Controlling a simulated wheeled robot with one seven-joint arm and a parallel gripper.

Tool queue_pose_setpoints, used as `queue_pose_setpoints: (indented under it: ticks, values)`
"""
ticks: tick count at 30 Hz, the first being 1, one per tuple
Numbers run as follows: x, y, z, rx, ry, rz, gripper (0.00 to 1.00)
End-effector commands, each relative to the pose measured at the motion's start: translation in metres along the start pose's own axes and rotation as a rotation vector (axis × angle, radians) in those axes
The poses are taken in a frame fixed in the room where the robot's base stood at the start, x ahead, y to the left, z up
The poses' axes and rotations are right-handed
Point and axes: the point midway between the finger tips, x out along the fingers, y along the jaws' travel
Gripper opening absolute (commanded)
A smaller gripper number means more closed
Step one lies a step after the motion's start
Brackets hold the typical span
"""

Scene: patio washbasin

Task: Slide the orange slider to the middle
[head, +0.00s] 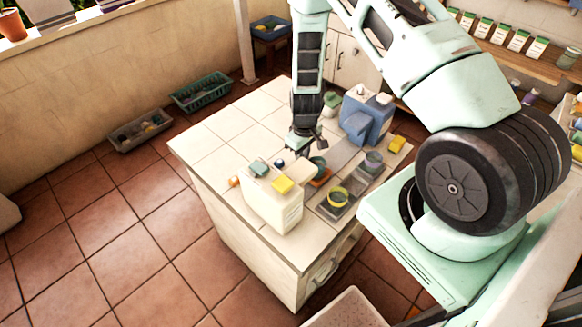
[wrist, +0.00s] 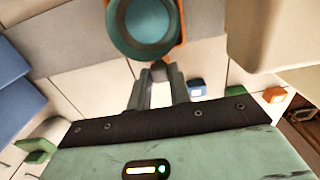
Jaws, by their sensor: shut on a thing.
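The orange slider (head: 321,180) sits on the counter with a teal bowl (head: 318,165) on it, just right of a cream box. In the wrist view, the slider's orange edge (wrist: 181,22) shows around the teal bowl (wrist: 146,25) at the top. My gripper (head: 305,154) reaches down at the slider's far side. In the wrist view, my gripper's fingertips (wrist: 160,72) are shut on a small grey piece at the slider's near edge, seemingly its handle. The arm and bowl hide part of the slider.
A blue container (head: 368,117) is behind.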

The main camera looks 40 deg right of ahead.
Motion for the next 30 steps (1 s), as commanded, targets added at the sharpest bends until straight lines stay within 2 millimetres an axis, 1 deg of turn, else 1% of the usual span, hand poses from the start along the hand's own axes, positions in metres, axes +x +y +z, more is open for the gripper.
queue_pose_setpoints:
  ticks: [1,3,6,9,17,18,20,30]
  values:
    - [0.004,0.015,-0.001,0.005,0.005,0.003,0.0]
    - [0.003,0.029,-0.001,0.005,0.005,0.002,0.0]
    - [0.002,0.043,-0.001,0.004,0.004,0.003,0.0]
    - [0.0,0.049,-0.001,0.002,0.002,0.002,0.0]
    - [-0.001,0.049,-0.001,0.0,0.002,0.002,0.0]
    - [-0.001,0.049,-0.001,0.0,0.002,0.002,0.25]
    - [-0.001,0.048,-0.001,0.0,0.002,0.002,0.42]
    - [-0.002,0.048,0.0,0.0,0.001,0.002,0.42]
